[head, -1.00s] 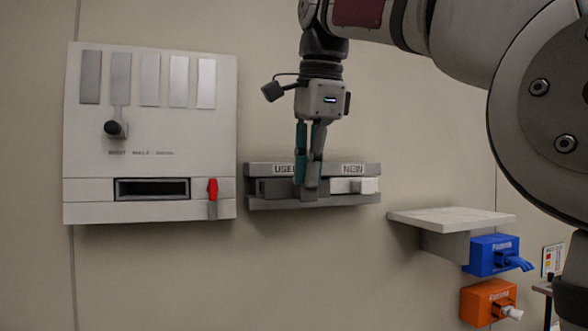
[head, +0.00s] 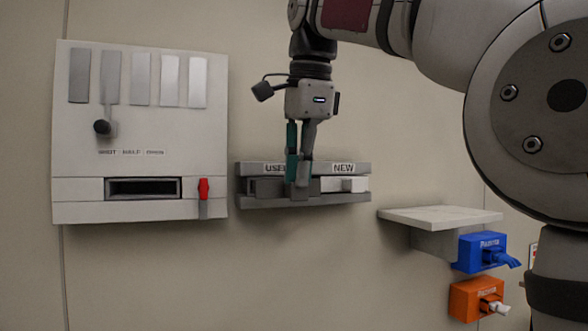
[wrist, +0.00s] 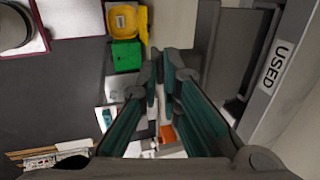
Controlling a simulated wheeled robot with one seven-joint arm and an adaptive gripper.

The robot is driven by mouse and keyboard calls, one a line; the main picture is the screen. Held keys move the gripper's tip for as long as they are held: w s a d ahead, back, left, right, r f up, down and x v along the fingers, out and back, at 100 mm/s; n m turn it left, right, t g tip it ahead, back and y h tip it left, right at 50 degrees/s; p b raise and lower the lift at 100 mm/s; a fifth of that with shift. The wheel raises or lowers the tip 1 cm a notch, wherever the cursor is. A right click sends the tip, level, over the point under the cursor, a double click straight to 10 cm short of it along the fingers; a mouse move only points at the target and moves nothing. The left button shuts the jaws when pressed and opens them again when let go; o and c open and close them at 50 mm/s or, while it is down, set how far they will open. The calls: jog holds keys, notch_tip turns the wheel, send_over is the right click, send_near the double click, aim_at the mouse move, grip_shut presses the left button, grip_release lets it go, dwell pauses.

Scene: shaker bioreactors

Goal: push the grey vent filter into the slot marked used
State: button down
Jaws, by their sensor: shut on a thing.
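The wall rack (head: 350,201) has a slot labelled USED (head: 275,168) on the left and one labelled NEW (head: 343,168) on the right. The grey vent filter (head: 266,187) lies in the USED side, and its outer end is partly hidden by my fingers. My gripper (head: 300,184) points down in front of the rack's middle, its fingers closed on the grey filter's projecting part. In the wrist view, the fingertips (wrist: 160,70) are close together beside the grey filter (wrist: 226,45). How deep the filter sits cannot be told. A whitish filter (head: 343,184) is in the NEW side.
A wall panel (head: 140,170) with a dark opening and a red lever (head: 203,188) stands left of the rack. A shelf (head: 440,216) is at right, above a blue box (head: 482,252) and an orange box (head: 478,298). The wall below the rack is clear.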

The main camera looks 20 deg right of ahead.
aim_at(267, 189)
jog(key=shift+w, duration=0.7)
dwell(0.5)
dwell(1.6)
jog(key=shift+w, duration=2.55)
dwell(2.7)
